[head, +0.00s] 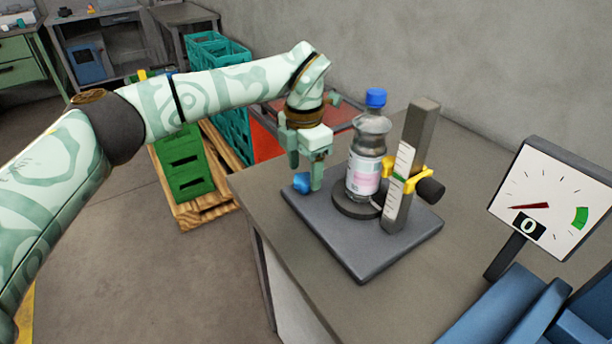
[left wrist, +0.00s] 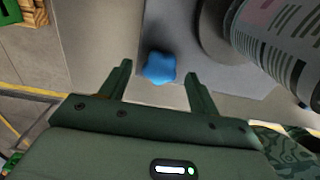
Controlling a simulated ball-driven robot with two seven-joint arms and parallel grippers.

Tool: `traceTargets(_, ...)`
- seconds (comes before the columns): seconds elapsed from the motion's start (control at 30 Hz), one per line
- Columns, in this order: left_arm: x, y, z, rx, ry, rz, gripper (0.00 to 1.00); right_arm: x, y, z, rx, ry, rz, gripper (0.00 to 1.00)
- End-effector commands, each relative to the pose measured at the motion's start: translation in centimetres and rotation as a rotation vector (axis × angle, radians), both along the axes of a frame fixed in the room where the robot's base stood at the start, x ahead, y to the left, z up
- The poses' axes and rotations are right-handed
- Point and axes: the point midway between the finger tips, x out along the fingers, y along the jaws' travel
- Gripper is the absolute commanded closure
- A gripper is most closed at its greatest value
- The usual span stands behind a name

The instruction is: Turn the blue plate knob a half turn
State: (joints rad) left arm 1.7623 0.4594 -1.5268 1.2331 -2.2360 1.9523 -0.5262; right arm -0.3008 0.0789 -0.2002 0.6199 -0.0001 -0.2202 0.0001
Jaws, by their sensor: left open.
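The blue plate knob (head: 302,183) is at the left edge of the dark grey base plate (head: 370,258) on the table. It is star-shaped in the left wrist view (left wrist: 160,67). My left gripper (head: 306,176) is over the knob, pointing down. In the left wrist view its two fingers (left wrist: 162,80) are apart, with the knob between and just beyond their tips; I cannot tell if they touch it. A bottle (head: 369,150) with a blue cap stands upright on a round dark turntable (head: 352,204) on the plate. My right gripper is not in view.
A grey post (head: 419,140) with a scale, yellow clamp and black knob stands right of the bottle. A dial gauge (head: 548,203) showing 0 stands at the right.

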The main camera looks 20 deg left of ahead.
Motion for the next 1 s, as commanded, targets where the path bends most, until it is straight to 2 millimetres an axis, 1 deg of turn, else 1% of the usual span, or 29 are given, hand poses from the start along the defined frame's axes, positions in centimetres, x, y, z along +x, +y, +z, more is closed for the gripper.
traceTargets(0.03, 0.01, -0.01, -0.79, -0.001, 0.002, 0.0, 0.38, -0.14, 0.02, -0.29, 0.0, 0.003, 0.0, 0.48)
traceTargets(0.1, -0.01, -0.01, -1.19, -0.002, 0.001, -0.001, 0.38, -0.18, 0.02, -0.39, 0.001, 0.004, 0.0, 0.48)
traceTargets(0.43, 0.0, 0.0, -1.32, -0.001, -0.002, 0.0, 0.38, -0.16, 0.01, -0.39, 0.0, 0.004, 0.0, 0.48)
traceTargets(0.47, 0.0, 0.0, -1.32, -0.001, -0.002, 0.0, 0.46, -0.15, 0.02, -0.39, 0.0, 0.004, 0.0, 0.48)
traceTargets(0.5, -0.01, -0.01, -1.32, -0.001, -0.002, 0.0, 0.58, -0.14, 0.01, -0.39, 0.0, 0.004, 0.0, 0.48)
traceTargets(0.6, 0.0, 0.0, -1.33, -0.001, -0.001, 0.0, 0.83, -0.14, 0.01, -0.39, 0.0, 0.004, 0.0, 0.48)
traceTargets(0.83, -0.01, 0.01, -1.24, 0.0, -0.001, 0.008, 0.83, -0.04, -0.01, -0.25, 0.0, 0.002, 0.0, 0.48)
traceTargets(1.0, -0.06, 0.01, -1.01, 0.0, -0.002, 0.054, 0.83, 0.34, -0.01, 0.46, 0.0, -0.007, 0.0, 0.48)
